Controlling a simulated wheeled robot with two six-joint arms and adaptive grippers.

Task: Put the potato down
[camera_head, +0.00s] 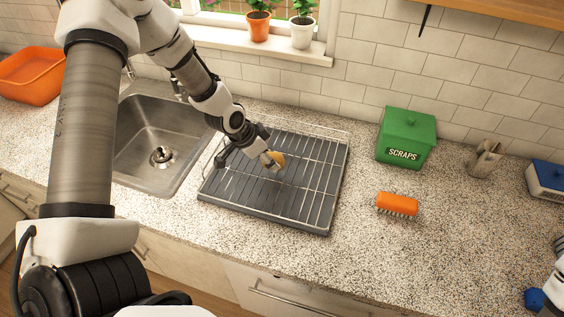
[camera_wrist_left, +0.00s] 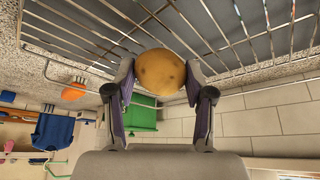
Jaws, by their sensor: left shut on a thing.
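The potato (camera_wrist_left: 160,72) is brown and rounded, and sits between the two fingers of my left gripper (camera_wrist_left: 160,85) in the left wrist view. In the head view the potato (camera_head: 277,159) shows as a small tan shape at the tip of my left gripper (camera_head: 272,162). The gripper is shut on it, over the middle of a wire rack on a dark tray (camera_head: 318,222). I cannot tell whether the potato touches the rack. My right gripper is not clearly in view; only a bit of white and dark arm shows at the lower right edge.
A metal sink (camera_head: 150,185) lies left of the rack, with an orange tub (camera_head: 32,78) beyond it. A green SCRAPS bin (camera_head: 405,138) and an orange brush (camera_head: 396,204) stand to the right. Potted plants (camera_head: 259,27) line the sill. The front right counter is mostly clear.

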